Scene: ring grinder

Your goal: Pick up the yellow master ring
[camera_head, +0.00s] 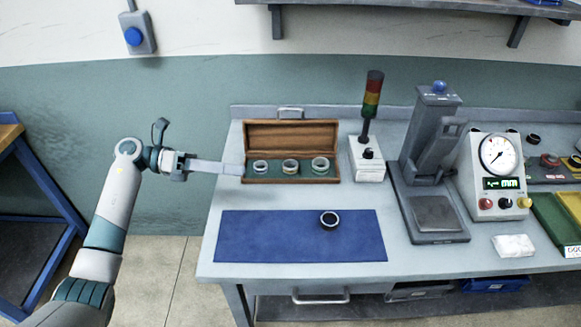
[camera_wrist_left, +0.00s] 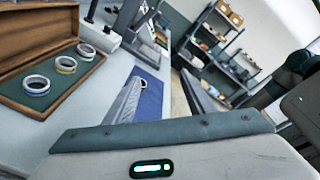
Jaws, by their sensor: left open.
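An open wooden case (camera_head: 291,132) stands at the back left of the bench, with three metal rings in a row on its green insert. The middle ring (camera_head: 290,169) seems to carry a yellowish band in the left wrist view (camera_wrist_left: 66,69); the colours are too small to be sure. The left ring (camera_head: 261,170) and the right ring (camera_head: 320,168) flank it. My left gripper (camera_head: 241,169) is open and empty, its fingers reaching to the case's left edge, apart from the rings. My right gripper is out of view.
A blue mat (camera_head: 270,238) with a dark-rimmed ring (camera_head: 329,219) lies in front of the case. A signal-light box (camera_head: 368,166), a grey press stand (camera_head: 430,165) and a dial gauge unit (camera_head: 495,175) stand to the right. The case lid rises behind the rings.

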